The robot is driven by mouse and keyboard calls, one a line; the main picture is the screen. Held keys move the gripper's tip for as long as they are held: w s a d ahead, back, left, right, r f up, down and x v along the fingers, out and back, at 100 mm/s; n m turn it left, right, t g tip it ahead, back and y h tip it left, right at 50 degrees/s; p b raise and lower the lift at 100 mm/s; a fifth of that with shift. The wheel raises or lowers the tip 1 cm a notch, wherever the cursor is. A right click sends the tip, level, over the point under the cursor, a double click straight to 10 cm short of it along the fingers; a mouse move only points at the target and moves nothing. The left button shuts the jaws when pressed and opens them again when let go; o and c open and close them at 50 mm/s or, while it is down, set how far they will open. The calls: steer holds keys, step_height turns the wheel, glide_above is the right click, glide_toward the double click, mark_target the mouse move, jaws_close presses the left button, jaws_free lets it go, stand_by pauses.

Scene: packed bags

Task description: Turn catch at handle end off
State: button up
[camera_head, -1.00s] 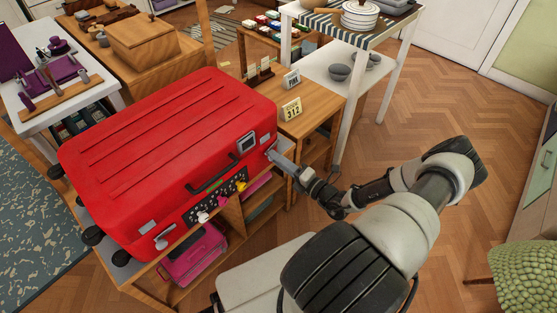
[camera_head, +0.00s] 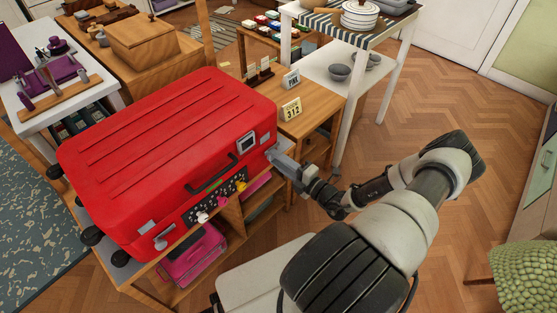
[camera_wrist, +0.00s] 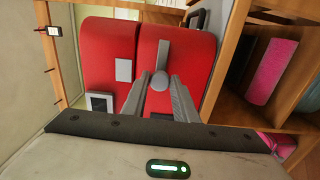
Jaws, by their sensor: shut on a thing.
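A large red suitcase (camera_head: 165,150) lies on a wooden shelf unit, with a dark handle (camera_head: 212,175) on its front side. One grey catch (camera_head: 166,241) sits near the front left corner. Another grey catch (camera_wrist: 163,56) is at the right end by my gripper; in the wrist view it has a round boss and a lever pointing up. My gripper (camera_head: 275,155) reaches this right catch from the right. In the wrist view its two grey fingers (camera_wrist: 159,90) are on either side of the boss, shut on the catch. The exact contact is partly hidden by the fingers.
A pink bag (camera_head: 195,258) is on the lower shelf. The floor (camera_head: 450,110) at right is open.

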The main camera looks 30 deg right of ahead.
steer(key=o, duration=1)
steer(key=p+v, duration=0.1)
steer(key=v, duration=1.6)
steer(key=shift+s, duration=0.2)
